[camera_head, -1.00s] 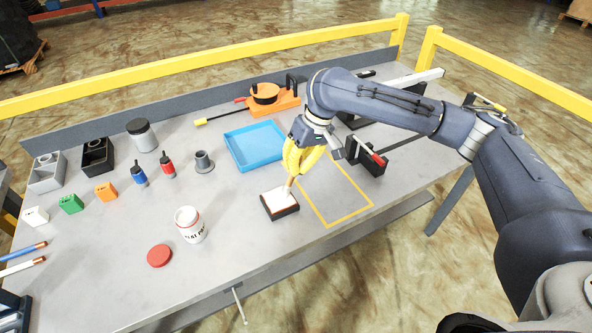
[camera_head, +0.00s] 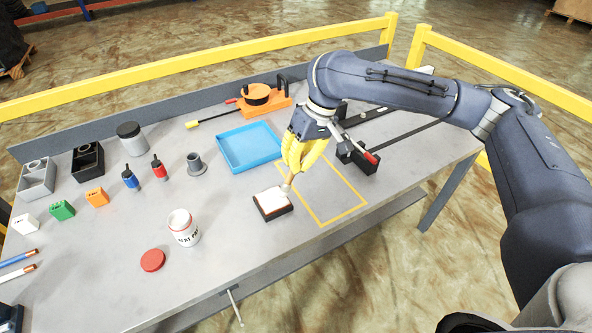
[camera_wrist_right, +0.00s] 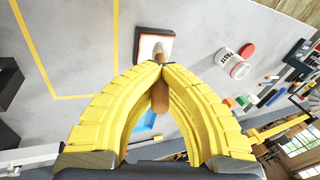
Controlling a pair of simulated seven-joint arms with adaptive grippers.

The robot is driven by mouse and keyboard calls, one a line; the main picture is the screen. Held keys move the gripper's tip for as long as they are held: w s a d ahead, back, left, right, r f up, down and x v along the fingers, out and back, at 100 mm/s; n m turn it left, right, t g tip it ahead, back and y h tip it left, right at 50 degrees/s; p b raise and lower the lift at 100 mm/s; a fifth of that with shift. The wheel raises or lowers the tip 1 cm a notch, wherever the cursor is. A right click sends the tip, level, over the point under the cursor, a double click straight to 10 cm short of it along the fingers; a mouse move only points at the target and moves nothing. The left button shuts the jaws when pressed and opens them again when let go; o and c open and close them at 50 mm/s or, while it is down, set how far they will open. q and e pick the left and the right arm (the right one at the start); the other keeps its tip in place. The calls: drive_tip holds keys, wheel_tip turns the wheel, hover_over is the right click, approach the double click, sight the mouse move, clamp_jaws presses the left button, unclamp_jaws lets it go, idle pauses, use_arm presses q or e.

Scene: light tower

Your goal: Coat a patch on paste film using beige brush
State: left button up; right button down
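My right gripper (camera_head: 291,172) is shut on the beige brush (camera_head: 287,185), which points down. In the right wrist view, the brush handle (camera_wrist_right: 160,97) runs between the yellow fingertips (camera_wrist_right: 160,66). The paste film (camera_head: 270,199) is a small white pad with a dark edge, lying on the table by the yellow outline. It also shows in the right wrist view (camera_wrist_right: 148,45). The brush tip is at the pad's right part in the head view. I cannot tell whether it touches the white surface, or whether a patch is coated. My left gripper is not in view.
An open white can (camera_head: 184,228) and its red lid (camera_head: 152,260) stand left of the pad. A blue tray (camera_head: 249,147) lies behind it. A black block (camera_head: 357,158) stands right of the gripper. Small bottles and coloured blocks are on the left. The yellow outlined area (camera_head: 335,220) is clear.

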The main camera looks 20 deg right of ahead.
drive_tip(key=shift+r, duration=1.6)
